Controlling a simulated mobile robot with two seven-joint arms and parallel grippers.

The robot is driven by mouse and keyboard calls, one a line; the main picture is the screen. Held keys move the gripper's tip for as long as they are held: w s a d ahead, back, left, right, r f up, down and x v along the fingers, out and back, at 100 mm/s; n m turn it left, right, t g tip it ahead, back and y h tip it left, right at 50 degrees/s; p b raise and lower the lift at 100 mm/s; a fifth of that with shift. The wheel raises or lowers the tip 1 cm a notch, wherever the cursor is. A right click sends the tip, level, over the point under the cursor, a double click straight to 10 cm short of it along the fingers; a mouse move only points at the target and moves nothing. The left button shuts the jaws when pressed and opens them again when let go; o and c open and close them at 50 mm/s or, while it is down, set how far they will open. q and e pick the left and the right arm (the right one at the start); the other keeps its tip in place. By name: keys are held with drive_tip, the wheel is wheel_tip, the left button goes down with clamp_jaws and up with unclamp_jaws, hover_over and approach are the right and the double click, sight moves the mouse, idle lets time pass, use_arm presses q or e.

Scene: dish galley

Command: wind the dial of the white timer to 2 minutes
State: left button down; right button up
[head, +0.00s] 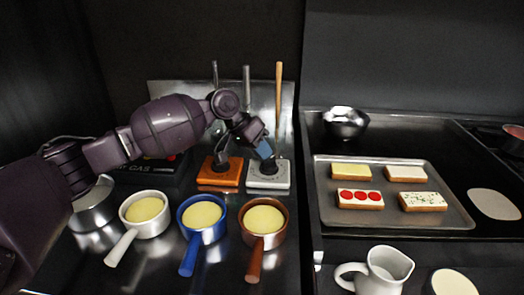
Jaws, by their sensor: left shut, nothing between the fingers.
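The white timer (268,182) stands at the back of the counter, right of an orange timer (219,179). Its dark dial (268,165) is partly hidden by my left gripper, and I cannot read its setting. My left gripper (265,151), with blue on its fingers, reaches in from the left and points down at the dial. It is shut and empty. I cannot tell whether its tips touch the dial. My right gripper is not in view.
White, blue and brown pans (205,216) of yellow filling stand in front of the timers. A box marked GAS (140,170) is at left. Upright rods (279,85) stand behind. A tray (330,212) of topped slices, a metal bowl (346,124) and a white jug (385,270) are right.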

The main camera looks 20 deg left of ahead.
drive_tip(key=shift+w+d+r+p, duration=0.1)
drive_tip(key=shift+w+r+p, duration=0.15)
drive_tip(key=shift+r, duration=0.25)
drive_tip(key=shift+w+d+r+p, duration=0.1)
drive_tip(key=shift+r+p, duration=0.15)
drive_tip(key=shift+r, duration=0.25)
